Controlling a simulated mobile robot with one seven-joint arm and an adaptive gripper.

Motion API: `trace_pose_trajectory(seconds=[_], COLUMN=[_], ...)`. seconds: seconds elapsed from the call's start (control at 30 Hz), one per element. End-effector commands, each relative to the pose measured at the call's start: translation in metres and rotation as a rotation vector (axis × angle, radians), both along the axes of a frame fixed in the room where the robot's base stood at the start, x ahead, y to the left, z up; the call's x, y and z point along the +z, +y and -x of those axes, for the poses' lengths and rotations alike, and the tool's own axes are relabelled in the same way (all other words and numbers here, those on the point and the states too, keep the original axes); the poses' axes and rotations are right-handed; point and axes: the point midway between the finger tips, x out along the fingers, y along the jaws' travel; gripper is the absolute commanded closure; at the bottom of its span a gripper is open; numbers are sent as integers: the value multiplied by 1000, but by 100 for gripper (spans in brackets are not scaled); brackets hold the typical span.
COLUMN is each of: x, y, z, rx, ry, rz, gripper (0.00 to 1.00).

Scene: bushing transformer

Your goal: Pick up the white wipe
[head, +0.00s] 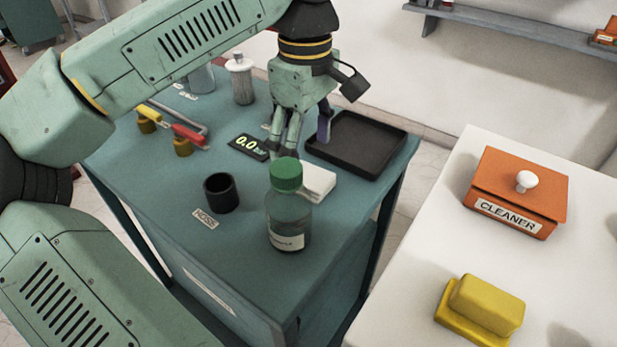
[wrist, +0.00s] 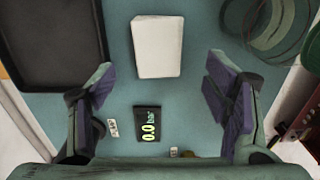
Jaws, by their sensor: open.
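The white wipe (head: 318,183) is a folded white block lying flat on the teal table, partly hidden behind the green-capped bottle in the head view. In the wrist view the wipe (wrist: 157,46) lies at the top middle, ahead of the fingers and between their lines. My gripper (head: 307,143) points down above the table, near the wipe and the black tray. In the wrist view my gripper (wrist: 160,95) has its purple-padded fingers wide apart with nothing between them. It does not touch the wipe.
A bottle with a green cap (head: 287,205) stands close beside the wipe. A black tray (head: 357,145) lies behind it. A gauge reading 0.0 (head: 248,147) and a black cup (head: 221,193) are to the left. An orange cleaner box (head: 517,192) and yellow sponge (head: 480,309) sit on the white table.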

Motion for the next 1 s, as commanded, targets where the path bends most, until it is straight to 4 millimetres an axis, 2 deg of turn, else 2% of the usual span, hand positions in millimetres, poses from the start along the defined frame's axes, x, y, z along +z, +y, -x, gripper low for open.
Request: trace_pose_trajectory(seconds=[0.4,0.67,1.0], x=[-50,-53,-53], y=[1,1,1], z=[-2,-3,-3], rx=[-1,-1,0], ry=[0,-1,-1], rz=[2,2,2], gripper=[29,29,50])
